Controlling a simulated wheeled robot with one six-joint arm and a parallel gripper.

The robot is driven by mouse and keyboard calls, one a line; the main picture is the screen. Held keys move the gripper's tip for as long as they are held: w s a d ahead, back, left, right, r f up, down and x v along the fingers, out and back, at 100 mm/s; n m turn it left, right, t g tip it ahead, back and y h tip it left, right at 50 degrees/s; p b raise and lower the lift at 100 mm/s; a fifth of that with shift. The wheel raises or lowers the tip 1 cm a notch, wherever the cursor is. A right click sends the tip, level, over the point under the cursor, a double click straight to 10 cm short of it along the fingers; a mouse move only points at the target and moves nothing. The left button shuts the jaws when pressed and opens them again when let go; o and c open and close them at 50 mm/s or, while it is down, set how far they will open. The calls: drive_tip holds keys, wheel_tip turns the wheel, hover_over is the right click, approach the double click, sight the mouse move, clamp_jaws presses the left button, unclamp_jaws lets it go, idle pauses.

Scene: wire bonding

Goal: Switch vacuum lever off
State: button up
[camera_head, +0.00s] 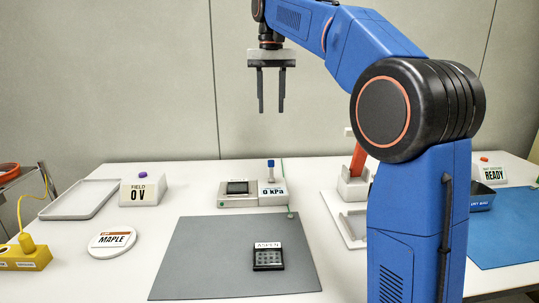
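A small vacuum station (238,201) stands at the back middle of the table, with a dark square piece on its left part. Its display (271,192) reads 0 kPa. A blue-capped lever (270,164) stands upright behind the display; I take it to be the vacuum lever. My gripper (271,108) hangs well above the lever, fingers pointing down. The fingers are apart with nothing between them. The gripper does not touch the lever.
A grey mat (195,265) holds a dark block labelled ASPEN (268,258). A FIELD 0 V box (143,190), an empty tray (80,200) and a MAPLE disc (112,240) lie left. An orange-red part in a white stand (352,188) and a READY sign (492,174) are right.

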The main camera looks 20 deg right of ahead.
sight(271, 169)
wheel_tip(271, 169, down, 17)
drive_tip(key=shift+r, duration=0.1)
idle(0.5)
clamp_jaws()
